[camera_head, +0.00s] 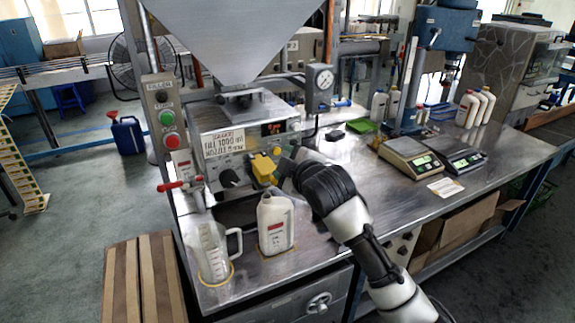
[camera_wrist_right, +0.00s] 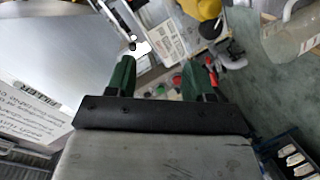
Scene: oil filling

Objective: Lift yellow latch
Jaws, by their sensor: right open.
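The yellow latch (camera_head: 264,168) is on the front of the filling machine (camera_head: 240,150), right of a black knob and below the red digits. My right gripper (camera_head: 284,172) is close to the latch's right side, in front of the panel; whether they touch cannot be told. In the right wrist view, the green fingers of my right gripper (camera_wrist_right: 158,72) are apart with nothing held between them. A yellow part that looks like the latch (camera_wrist_right: 208,9) shows at the top edge, beyond the fingertips. My left gripper is not in view.
A white bottle (camera_head: 275,224) and a clear measuring jug (camera_head: 212,250) stand below the panel. A red-handled lever (camera_head: 180,185) sticks out at the left. A pressure gauge (camera_head: 320,78) is above. Two scales (camera_head: 410,157) stand on the bench to the right.

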